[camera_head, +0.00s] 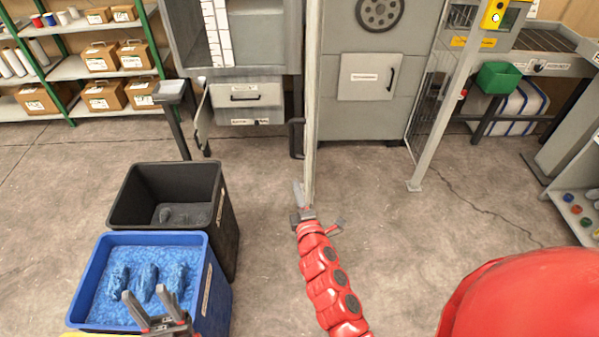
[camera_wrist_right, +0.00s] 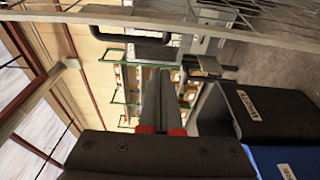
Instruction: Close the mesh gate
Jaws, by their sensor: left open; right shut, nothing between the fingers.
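The mesh gate (camera_head: 311,100) stands nearly edge-on to me in the middle of the head view, as a tall pale frame with a black handle (camera_head: 296,138) on its left side. In the right wrist view the gate's frame (camera_wrist_right: 220,24) runs across the top, with mesh and the black handle (camera_wrist_right: 135,36). My right gripper (camera_head: 299,192) is shut and empty at the gate's lower end; its shut fingers (camera_wrist_right: 158,85) lie below the frame in the wrist view. I cannot tell whether they touch it. My left gripper (camera_head: 145,294) is open and empty over the blue bin.
A blue bin (camera_head: 205,285) with blue filling and a black bin (camera_head: 228,235) stand at left. Grey machines (camera_head: 350,125) stand behind the gate. A post (camera_head: 440,125) with a mesh panel stands at right. Open floor (camera_head: 390,210) lies between gate and post.

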